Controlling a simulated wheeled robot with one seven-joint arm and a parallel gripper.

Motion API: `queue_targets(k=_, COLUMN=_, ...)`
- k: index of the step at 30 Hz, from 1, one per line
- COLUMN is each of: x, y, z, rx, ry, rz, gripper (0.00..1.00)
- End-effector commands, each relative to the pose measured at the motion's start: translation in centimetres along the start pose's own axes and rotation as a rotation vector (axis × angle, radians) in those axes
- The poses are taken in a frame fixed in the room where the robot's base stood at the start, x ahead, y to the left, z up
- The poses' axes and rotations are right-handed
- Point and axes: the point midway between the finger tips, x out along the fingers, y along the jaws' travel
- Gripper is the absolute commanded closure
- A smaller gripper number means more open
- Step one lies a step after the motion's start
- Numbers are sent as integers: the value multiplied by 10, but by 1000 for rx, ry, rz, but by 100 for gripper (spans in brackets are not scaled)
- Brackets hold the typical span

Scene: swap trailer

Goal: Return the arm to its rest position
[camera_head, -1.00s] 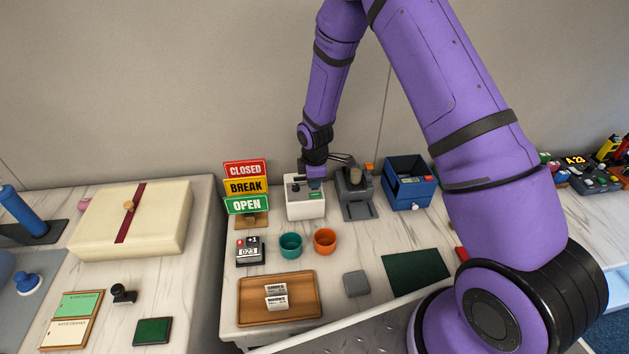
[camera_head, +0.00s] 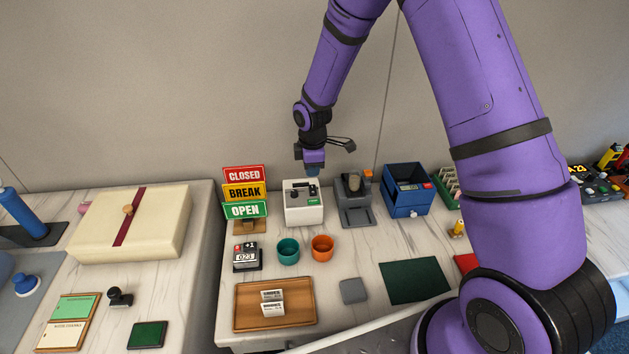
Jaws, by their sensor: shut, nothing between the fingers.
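My gripper (camera_head: 312,172) hangs at the arm's far end, just above and behind the white box-shaped device (camera_head: 303,206). Its fingers point down and are small in the view; they look shut with nothing held. A dark bracket sticks out to the right of the wrist. Whether the fingertips clear the white device is hard to judge, but they appear above it.
Close by stand the stacked signs (camera_head: 245,192), a grey machine (camera_head: 354,203) and a blue box (camera_head: 407,189). In front are a teal cup (camera_head: 288,251), an orange cup (camera_head: 322,246), a counter (camera_head: 246,257) and a wooden tray (camera_head: 238,312). The wall (camera_head: 150,80) is behind.

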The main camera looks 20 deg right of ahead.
Motion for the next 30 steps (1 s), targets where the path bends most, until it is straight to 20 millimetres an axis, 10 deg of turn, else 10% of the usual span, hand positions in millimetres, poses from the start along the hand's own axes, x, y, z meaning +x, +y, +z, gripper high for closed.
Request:
queue_targets(k=20, x=-75, y=-7, z=4, rx=27, ry=-2, rz=11, gripper=100)
queue_targets(k=30, x=-182, y=-36, z=37, rx=297, ry=6, rz=100, gripper=100)
